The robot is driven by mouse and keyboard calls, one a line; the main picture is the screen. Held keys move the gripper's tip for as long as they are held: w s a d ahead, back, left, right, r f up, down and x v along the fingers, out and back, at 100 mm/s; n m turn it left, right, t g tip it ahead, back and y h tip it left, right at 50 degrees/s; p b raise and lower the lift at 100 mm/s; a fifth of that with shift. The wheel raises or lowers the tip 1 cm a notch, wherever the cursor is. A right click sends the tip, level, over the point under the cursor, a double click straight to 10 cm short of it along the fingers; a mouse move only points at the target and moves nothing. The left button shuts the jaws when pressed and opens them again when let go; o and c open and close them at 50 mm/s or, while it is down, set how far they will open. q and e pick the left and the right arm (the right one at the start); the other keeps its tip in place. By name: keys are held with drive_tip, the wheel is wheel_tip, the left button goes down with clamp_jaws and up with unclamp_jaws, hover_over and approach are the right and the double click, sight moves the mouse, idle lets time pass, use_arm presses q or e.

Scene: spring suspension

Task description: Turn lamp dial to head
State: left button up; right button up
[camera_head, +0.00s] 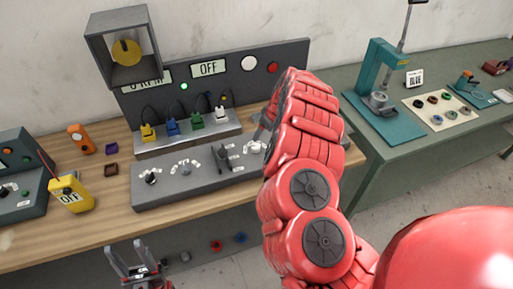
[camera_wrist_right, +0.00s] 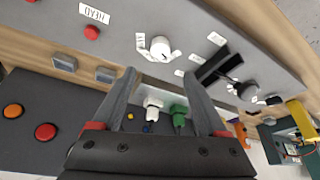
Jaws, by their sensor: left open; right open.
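In the right wrist view a white dial (camera_wrist_right: 160,47), ringed by small white labels, sits on the grey console (camera_wrist_right: 265,45) just beyond my right fingertips. It also shows in the head view (camera_head: 254,147), partly beside my arm. Its label words are too small to read, so I cannot tell its setting. My left gripper (camera_head: 128,249) is open, low before the table.
A black lever (camera_wrist_right: 212,66) stands beside the white dial. Colored clips (camera_head: 183,126) stand on a raised block behind the console. A back panel has an OFF display (camera_head: 209,68). A yellow meter (camera_head: 71,194) stands left. A green table (camera_head: 430,150) lies right.

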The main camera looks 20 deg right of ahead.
drive_tip(key=b, duration=0.4)
hover_over(256, 146)
drive_tip(key=s+d, duration=0.1)
drive_tip(key=s, duration=0.2)
drive_tip(key=f, duration=0.5)
drive_tip(key=shift+w+d, duration=0.2)
drive_tip(key=shift+w, duration=0.05)
drive_tip(key=x, duration=0.3)
drive_tip(key=shift+w+f, duration=0.1)
drive_tip(key=shift+w, duration=0.05)
drive_tip(key=shift+w+a+f, duration=0.1)
drive_tip(key=shift+w+f, duration=0.15)
drive_tip(key=shift+f, duration=0.3)
drive_tip(key=shift+w+a+f, duration=0.15)
drive_tip(key=shift+a+f, duration=0.05)
drive_tip(key=shift+f, duration=0.25)
clamp_jaws()
